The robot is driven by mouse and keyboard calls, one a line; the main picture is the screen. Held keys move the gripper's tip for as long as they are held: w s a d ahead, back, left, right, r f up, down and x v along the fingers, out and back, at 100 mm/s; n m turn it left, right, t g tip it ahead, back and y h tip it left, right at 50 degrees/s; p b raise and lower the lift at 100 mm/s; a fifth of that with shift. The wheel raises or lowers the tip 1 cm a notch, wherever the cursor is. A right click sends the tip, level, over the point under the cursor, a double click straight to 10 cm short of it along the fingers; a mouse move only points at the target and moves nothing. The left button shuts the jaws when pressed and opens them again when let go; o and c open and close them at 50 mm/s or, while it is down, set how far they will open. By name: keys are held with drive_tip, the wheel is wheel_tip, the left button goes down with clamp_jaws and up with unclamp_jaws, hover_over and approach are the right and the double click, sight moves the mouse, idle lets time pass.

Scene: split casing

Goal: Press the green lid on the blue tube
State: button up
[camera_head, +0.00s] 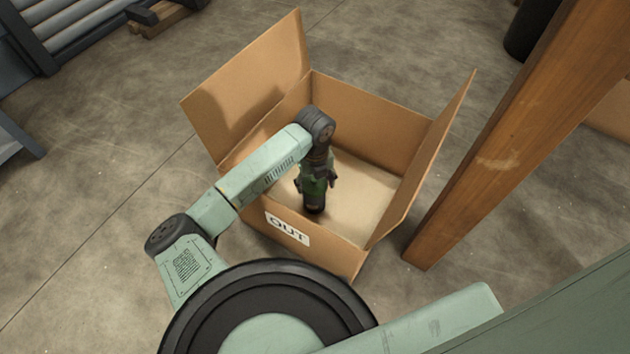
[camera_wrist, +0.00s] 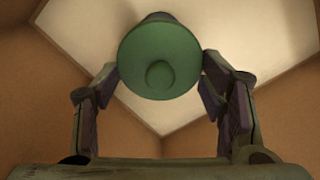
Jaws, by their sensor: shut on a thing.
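The green lid (camera_wrist: 158,62) fills the top middle of the wrist view, a round disc with a small knob at its centre. My gripper (camera_wrist: 159,80) has a finger on each side of it and is shut on it. A dark sliver of the tube (camera_wrist: 157,17) shows behind the lid's far edge. In the head view my gripper (camera_head: 316,183) points down inside the cardboard box, with the dark end of the tube (camera_head: 315,208) below it. The lid hides most of the tube in the wrist view, so I cannot tell how tightly they fit.
The open cardboard box (camera_head: 375,110), labelled OUT (camera_head: 287,229), surrounds my gripper, with flaps raised at left and right. Its pale floor (camera_head: 365,190) is bare to the right of the held parts. A wooden post (camera_head: 500,150) stands close on the box's right.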

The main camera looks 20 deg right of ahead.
drive_tip(key=o, duration=0.9)
drive_tip(key=shift+o, duration=0.3)
drive_tip(key=shift+o, duration=1.2)
drive_tip(key=shift+r+p, duration=3.05)
drive_tip(key=shift+r, duration=0.45)
clamp_jaws()
